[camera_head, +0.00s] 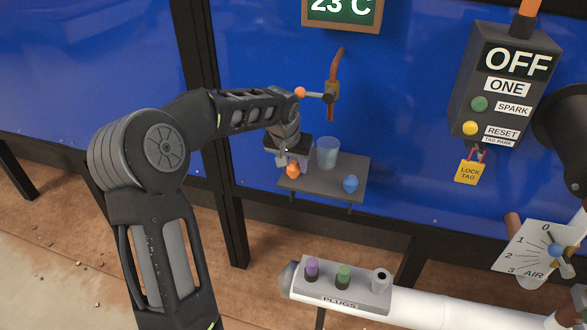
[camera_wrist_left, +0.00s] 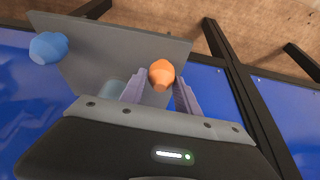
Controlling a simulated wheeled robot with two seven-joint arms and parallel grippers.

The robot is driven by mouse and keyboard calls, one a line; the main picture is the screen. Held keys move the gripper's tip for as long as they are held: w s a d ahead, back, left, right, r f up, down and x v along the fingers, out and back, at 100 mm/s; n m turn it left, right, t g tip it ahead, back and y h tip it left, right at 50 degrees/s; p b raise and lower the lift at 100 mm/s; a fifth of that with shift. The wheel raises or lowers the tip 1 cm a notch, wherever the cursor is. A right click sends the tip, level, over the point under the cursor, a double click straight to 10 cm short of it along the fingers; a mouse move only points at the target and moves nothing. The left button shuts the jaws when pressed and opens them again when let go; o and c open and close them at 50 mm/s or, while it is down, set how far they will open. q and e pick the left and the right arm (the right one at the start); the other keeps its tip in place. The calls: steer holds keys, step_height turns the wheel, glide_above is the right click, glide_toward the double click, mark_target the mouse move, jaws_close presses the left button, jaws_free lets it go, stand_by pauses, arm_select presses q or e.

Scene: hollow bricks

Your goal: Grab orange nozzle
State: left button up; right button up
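The orange nozzle (camera_head: 293,171) is a small rounded piece at the left front of the grey shelf (camera_head: 327,187). It also shows in the left wrist view (camera_wrist_left: 161,74), just beyond and between my fingertips. My left gripper (camera_head: 285,161) is over the shelf's left end, pointing down at the nozzle. Its two pale fingers stand apart in the left wrist view (camera_wrist_left: 160,88), with the nozzle between their tips or slightly past them. I cannot tell whether either finger touches it. My right gripper is not in view.
A clear blue cup (camera_head: 327,152) stands close beside the gripper on the shelf. A blue nozzle (camera_head: 350,184) is at the shelf's right front. A pipe with an orange ball-ended lever (camera_head: 300,92) is above. A plugs block (camera_head: 342,287) sits lower down.

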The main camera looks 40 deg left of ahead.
mark_target(292, 165)
arm_select(q)
jaws_close()
stand_by(0.5)
steer(key=shift+s+d+r+b, duration=0.1)
steer(key=shift+s+r+b, duration=0.2)
steer(key=shift+s+r, duration=0.05)
step_height(292, 165, up, 6)
steer(key=shift+s+r, duration=0.15)
steer(key=shift+r, duration=0.1)
steer(key=s+d+b, duration=0.2)
steer(key=s+d, duration=0.1)
steer(key=s, duration=0.6)
steer(key=s+d+b, duration=0.2)
steer(key=s+d, duration=0.1)
steer(key=s, duration=0.6)
steer(key=shift+d, duration=0.15)
steer(key=shift+f, duration=0.1)
